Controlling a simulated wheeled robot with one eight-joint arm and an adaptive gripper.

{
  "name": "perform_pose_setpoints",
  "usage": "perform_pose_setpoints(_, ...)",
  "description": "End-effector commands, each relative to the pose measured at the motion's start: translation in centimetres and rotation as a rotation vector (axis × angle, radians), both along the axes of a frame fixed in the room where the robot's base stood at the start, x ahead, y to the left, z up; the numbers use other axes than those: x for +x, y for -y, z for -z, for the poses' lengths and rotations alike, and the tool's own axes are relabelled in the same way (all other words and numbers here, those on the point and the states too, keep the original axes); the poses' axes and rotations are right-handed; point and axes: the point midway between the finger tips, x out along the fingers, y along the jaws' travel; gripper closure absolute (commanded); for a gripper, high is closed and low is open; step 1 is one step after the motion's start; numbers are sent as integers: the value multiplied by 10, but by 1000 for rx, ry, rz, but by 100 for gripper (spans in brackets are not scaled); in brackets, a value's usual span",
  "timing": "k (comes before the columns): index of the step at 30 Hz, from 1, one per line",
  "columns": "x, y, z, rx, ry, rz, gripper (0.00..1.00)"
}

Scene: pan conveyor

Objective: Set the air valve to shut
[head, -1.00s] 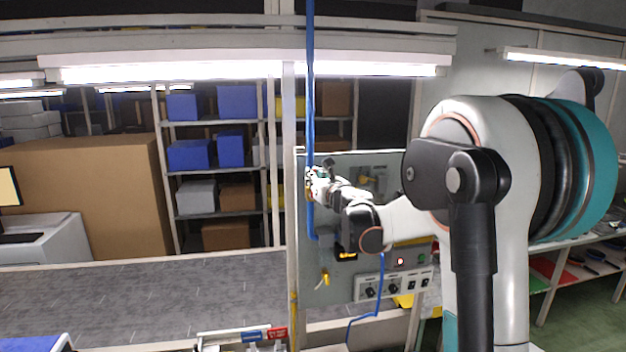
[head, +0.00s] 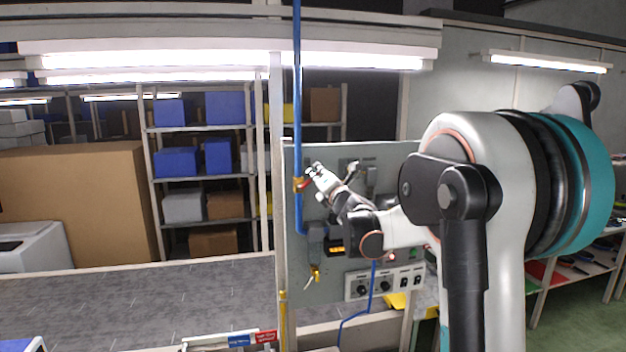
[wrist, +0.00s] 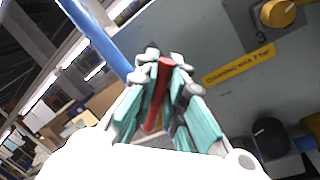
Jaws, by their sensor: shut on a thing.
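The air valve (head: 298,184) sits on a vertical blue pipe (head: 297,100) at the left edge of a grey panel. Its red lever points out to the right of the pipe, tilted up, in the head view. In the wrist view the red lever (wrist: 164,85) lies between the teal-padded fingers. My gripper (head: 314,172) is shut on the lever, just right of the pipe. The fingers hide part of the lever, and the valve body is mostly hidden in the wrist view.
The grey panel (head: 340,275) carries a display, knobs and a lit red lamp. The wrist view shows a yellow knob (wrist: 278,12), a yellow label (wrist: 238,68) and a black knob (wrist: 270,138) at the right. A looped blue hose (head: 372,290) hangs below.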

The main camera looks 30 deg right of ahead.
Motion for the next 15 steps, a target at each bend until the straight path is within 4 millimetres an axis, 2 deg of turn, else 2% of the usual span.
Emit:
perform_pose_setpoints(1,-1,2,7,39,10,2,100)
perform_pose_setpoints(15,-4,13,31,444,126,3,100)
